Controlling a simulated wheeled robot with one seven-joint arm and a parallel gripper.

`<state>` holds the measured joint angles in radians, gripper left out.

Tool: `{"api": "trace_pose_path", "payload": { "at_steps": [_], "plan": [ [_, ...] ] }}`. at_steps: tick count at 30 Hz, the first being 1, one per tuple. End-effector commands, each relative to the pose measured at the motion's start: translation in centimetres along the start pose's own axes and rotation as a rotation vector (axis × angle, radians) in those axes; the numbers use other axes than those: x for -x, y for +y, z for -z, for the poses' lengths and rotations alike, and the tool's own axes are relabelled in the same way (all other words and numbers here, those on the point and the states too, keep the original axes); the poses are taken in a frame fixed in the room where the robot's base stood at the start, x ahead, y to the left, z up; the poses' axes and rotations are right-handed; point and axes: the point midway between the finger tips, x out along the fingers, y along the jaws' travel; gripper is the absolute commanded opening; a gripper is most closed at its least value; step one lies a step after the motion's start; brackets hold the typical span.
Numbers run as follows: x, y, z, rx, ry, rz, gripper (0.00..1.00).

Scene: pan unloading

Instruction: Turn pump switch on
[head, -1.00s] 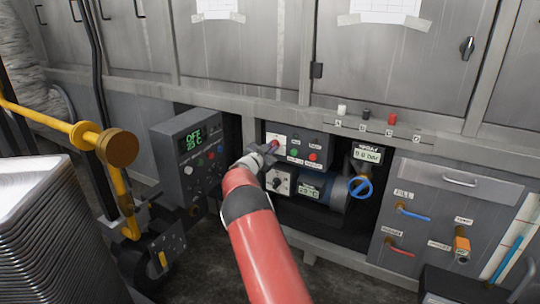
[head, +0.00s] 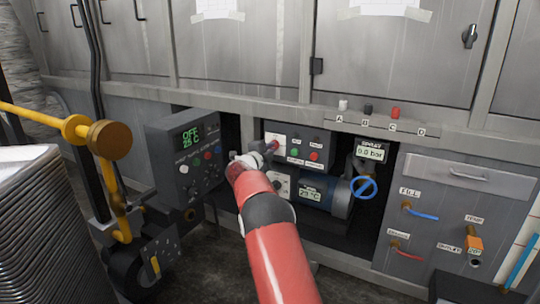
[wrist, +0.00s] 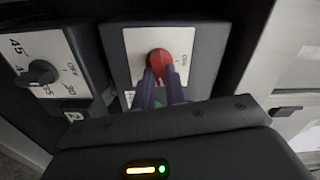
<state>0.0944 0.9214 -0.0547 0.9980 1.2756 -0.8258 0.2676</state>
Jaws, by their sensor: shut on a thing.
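The pump switch is a red rotary knob (wrist: 170,64) on a white plate, on a dark control box. In the wrist view my gripper's (wrist: 158,86) two dark fingers reach up to the knob and are shut on it. In the head view my gripper (head: 267,147) is at the upper left of the control box (head: 305,135). The arm covers part of the box's lower left. Green and red buttons sit to the right of my gripper on the same box.
A grey controller (head: 187,150) reading OFF stands left of my arm. A dial with a black knob (wrist: 40,73) is beside the switch. A blue valve wheel (head: 364,188), a display reading 0.0 bar (head: 370,153) and a drawer panel (head: 455,177) are on the right.

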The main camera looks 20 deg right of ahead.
Motion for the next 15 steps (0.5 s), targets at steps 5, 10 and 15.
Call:
{"api": "trace_pose_path", "payload": {
  "at_steps": [5, 10, 15],
  "plan": [
    [0.01, 0.33, -0.09, -0.111, -0.001, -0.002, 0.00],
    [0.03, 0.28, -0.12, -0.181, -0.002, -0.002, 0.00],
    [0.03, 0.25, -0.13, -0.218, -0.002, -0.002, 0.00]
  ]
}}
